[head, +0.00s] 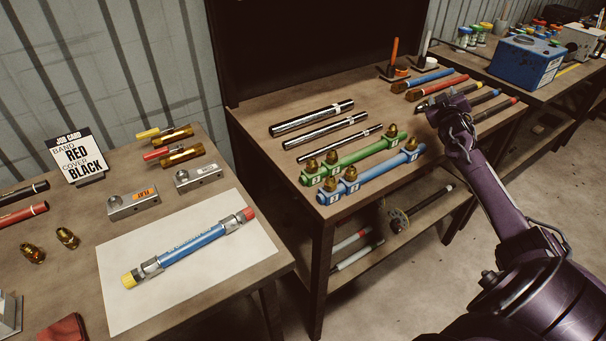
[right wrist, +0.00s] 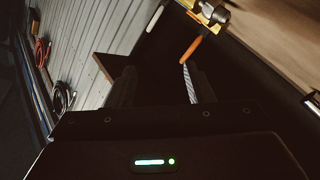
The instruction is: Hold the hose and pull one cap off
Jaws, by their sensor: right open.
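A blue hose (head: 192,246) with silver metal end fittings lies on a white sheet (head: 240,268) on the left bench. A yellow cap (head: 131,279) covers its near left end and a red cap (head: 247,214) covers its far right end. My right gripper (head: 430,104) is open, far from the hose, over the back right of the middle bench. In the right wrist view, dark shapes, probably its fingers, stand out dimly with no hose between them. My left gripper is not in view.
A job card (head: 78,157) stands behind the hose, with metal blocks (head: 133,204) and brass fittings (head: 67,237) nearby. Green (head: 350,165) and blue (head: 372,176) racks and chrome bars fill the middle bench. An orange-handled tool (head: 395,50) stands at its back. A gap separates the benches.

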